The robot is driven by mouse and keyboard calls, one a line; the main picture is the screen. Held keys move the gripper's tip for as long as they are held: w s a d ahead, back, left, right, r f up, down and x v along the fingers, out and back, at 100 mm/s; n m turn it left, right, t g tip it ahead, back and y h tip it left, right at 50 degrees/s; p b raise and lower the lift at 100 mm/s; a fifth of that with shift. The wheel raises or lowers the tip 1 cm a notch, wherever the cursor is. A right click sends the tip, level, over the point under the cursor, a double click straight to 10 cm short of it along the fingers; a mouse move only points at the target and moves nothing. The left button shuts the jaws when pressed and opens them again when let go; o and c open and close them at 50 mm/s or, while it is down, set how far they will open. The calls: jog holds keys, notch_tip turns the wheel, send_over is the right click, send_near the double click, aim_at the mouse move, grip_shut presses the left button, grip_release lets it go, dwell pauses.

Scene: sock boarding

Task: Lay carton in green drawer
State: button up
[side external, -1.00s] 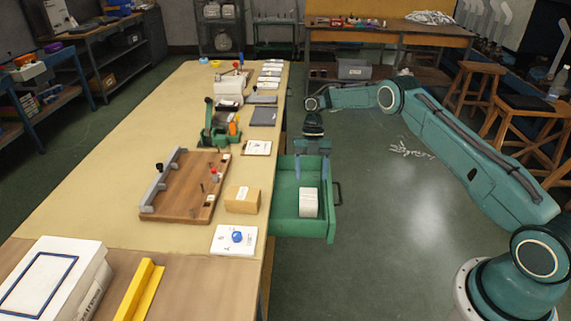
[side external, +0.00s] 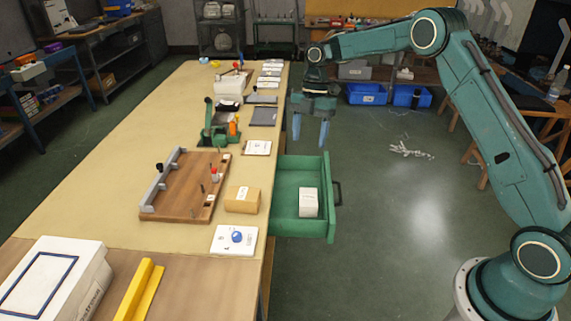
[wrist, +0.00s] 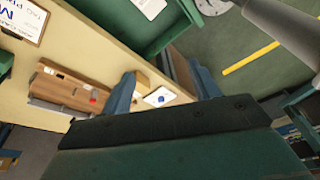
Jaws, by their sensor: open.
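A small white carton (side external: 308,203) rests inside the open green drawer (side external: 285,205), towards its right side. The carton also shows at the top of the wrist view (wrist: 150,8). My gripper (side external: 310,133) is open and empty, its blue fingers pointing down. It hangs above and behind the drawer, clear of the carton. In the wrist view the two fingers (wrist: 163,88) are spread wide with nothing between them in their grasp.
A tan box (side external: 242,199) and a white card with a blue knob (side external: 236,239) sit on the table near the drawer. A wooden board with pegs (side external: 186,190) lies farther left. The floor right of the drawer is clear.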

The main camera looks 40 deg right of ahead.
jog(key=s+a+r+m+t+h, duration=0.1)
jog(key=s+a+r+m+t, duration=0.15)
jog(key=s+r+m, duration=0.45)
jog(key=s+a+r+m+t, duration=0.1)
jog(key=s+a+r+m, duration=0.25)
jog(key=s+r, duration=0.65)
jog(key=s+f+m+t+h, duration=0.1)
jog(key=s+m+t, duration=0.2)
jog(key=s+m, duration=0.7)
jog(key=s, duration=0.9)
jog(key=shift+s+d+m+h, duration=0.2)
jog(key=shift+d+m+h, duration=0.1)
jog(key=shift+d+m, duration=0.1)
jog(key=shift+t, duration=0.25)
